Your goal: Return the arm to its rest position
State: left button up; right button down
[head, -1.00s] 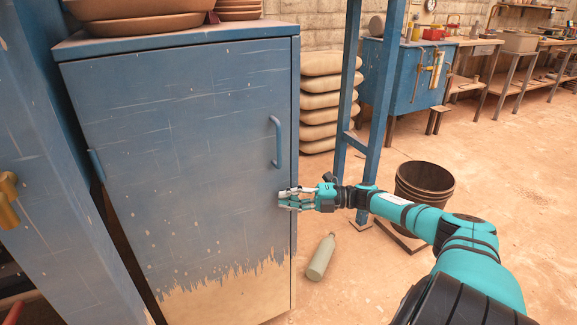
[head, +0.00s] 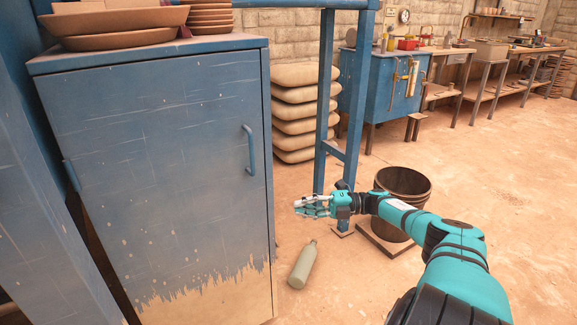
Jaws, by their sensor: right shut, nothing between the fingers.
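My right arm (head: 435,235) reaches in from the lower right, teal and black. My right gripper (head: 298,206) is at its end, pointing left, shut and empty. It hangs in the air to the right of the blue cabinet (head: 160,170), apart from the cabinet's door edge in the picture. The cabinet door is shut and its handle (head: 249,150) is above and left of the gripper. My left gripper is not in view.
A green bottle (head: 302,265) lies on the floor below the gripper. A dark bucket (head: 402,190) stands behind my arm beside a blue post (head: 325,110). Stacked sacks (head: 300,110) are behind. Clay dishes (head: 115,22) sit on the cabinet. Floor at the right is clear.

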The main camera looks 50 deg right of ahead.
jog(key=shift+s+d, duration=0.2)
jog(key=shift+d, duration=0.1)
